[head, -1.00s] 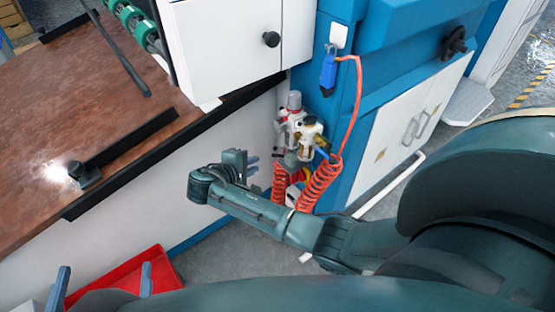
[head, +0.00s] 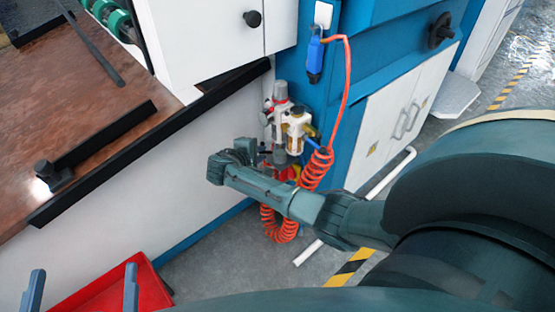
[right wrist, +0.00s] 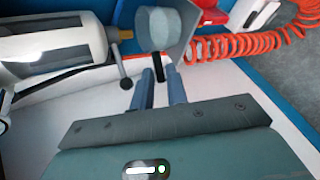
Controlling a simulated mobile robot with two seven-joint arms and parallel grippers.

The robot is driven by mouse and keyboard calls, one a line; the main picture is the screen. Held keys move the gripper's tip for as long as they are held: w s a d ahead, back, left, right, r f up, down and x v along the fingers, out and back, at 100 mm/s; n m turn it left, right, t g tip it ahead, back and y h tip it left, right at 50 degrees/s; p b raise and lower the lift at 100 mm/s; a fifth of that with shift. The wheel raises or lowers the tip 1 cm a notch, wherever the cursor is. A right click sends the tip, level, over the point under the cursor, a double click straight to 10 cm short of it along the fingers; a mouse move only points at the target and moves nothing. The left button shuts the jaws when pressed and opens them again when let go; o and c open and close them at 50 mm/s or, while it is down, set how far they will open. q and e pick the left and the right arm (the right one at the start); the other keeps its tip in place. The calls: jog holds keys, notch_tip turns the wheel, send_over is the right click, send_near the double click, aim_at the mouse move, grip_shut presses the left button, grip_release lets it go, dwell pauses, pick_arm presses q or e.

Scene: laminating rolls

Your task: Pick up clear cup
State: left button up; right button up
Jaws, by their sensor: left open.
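An air-regulator unit (head: 292,125) hangs at the corner of the blue machine. It has white and clear cup-like bodies. In the right wrist view a clear cylinder with white ends (right wrist: 55,45) lies at upper left; I cannot tell for sure that it is the clear cup. My right gripper (head: 262,152) is just beside and below the unit, its fingertips partly hidden in the head view. In the right wrist view its two fingers (right wrist: 159,70) stand a little apart below a grey round knob (right wrist: 167,26), a thin black rod showing between them. My left gripper (head: 84,272) is open and empty at lower left.
A coiled red hose (head: 316,172) hangs right beside my right gripper. A red tray (head: 150,285) is on the floor at lower left. The brown table (head: 80,105) with a black edge is at left. Blue machine walls and white doors (head: 400,110) stand at right.

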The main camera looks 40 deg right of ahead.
jog(key=shift+w+d+f, duration=0.2)
jog(key=shift+d, duration=0.1)
grip_shut()
